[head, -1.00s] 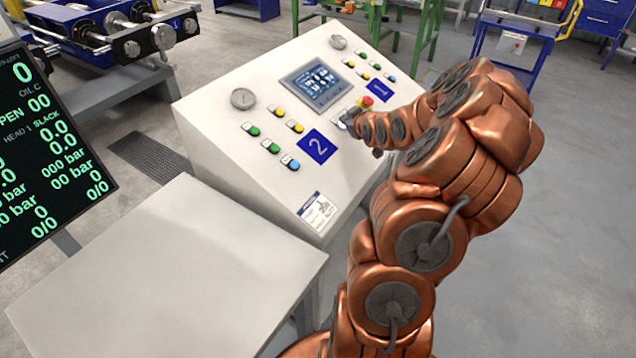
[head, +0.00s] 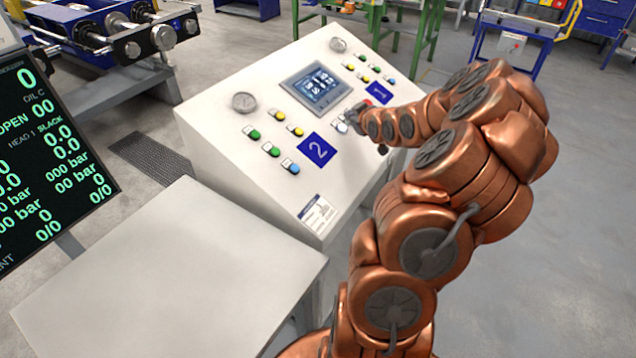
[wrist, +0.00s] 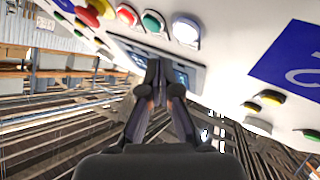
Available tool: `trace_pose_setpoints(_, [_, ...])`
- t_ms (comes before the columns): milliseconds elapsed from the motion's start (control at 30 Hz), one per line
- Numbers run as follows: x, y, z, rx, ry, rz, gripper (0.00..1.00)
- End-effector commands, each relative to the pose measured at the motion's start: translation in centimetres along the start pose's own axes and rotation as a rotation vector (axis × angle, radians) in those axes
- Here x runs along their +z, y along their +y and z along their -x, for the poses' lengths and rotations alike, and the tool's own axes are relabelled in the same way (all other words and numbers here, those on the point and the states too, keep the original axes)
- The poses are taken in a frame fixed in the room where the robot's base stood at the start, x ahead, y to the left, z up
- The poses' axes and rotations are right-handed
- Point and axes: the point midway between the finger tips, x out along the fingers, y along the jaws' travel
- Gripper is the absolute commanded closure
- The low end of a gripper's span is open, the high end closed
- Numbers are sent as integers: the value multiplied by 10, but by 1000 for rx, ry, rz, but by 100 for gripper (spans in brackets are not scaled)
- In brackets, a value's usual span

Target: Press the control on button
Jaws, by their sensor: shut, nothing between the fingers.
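The sloped white control console (head: 225,95) stands in the middle of the head view. My gripper (head: 352,116) is at its face, low beside the screen, mostly hidden behind my own arm links. In the wrist view my gripper (wrist: 155,75) is shut and empty, its fingertips in front of the screen (wrist: 185,75). The white button also shows in the head view (head: 342,127). No button label is readable, and contact cannot be told.
A grey table (head: 170,270) and a black display (head: 45,130) stand at left. Floor at right is clear.

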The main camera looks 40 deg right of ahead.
Motion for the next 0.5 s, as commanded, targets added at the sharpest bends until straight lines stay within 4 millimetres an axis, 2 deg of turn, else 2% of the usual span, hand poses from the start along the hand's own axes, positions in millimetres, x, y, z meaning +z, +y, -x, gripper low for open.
trace_pose_setpoints(500, [-24, 22, 30, 1, 2, 0, 100])
